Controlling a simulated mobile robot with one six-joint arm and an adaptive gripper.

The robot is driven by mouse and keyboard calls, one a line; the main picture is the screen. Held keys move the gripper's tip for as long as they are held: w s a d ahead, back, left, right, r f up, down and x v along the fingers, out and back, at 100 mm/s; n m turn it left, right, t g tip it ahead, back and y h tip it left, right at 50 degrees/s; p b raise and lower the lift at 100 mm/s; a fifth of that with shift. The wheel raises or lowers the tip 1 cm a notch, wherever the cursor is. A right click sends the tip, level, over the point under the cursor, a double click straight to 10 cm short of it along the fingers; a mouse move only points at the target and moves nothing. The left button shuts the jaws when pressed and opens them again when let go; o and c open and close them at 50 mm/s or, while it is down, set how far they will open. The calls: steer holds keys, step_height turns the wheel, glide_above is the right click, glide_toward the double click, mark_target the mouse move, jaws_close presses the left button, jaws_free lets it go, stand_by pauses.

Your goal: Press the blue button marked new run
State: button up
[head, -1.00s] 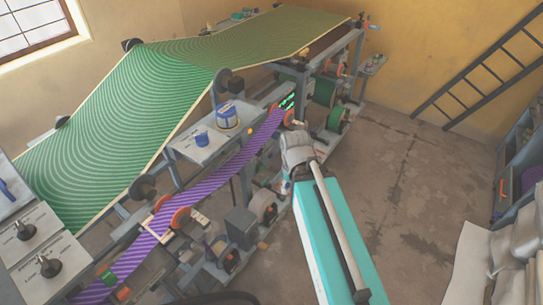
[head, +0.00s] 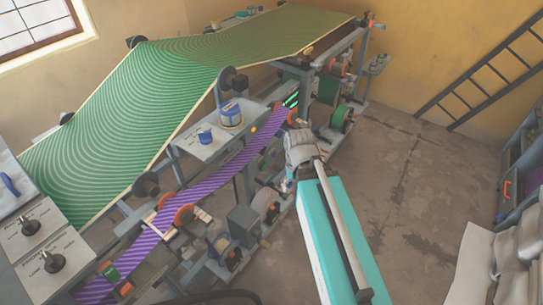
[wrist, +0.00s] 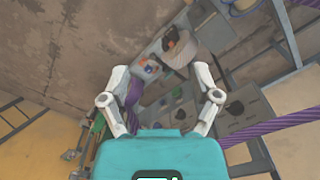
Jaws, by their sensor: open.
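In the wrist view my gripper (wrist: 160,74) is open and empty, its two white fingers spread apart. Beyond and between the fingers is a grey part of the press with several small coloured spots, among them a small blue one (wrist: 148,69). It may be the blue button, but it is too small to read any marking. In the head view my wrist is beside the press (head: 196,148), near the purple striped web (head: 238,158). The fingers are hidden there, and I cannot pick out the blue button in that view.
A green striped sheet (head: 120,110) runs over the press. A blue-labelled tin (head: 231,115) and a smaller blue pot (head: 205,136) stand on its shelf. The floor (head: 405,190) to the right is clear. A ladder (head: 480,82) leans on the wall; pale sacks (head: 500,262) lie at lower right.

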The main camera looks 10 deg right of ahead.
jaws_close()
stand_by(1.3)
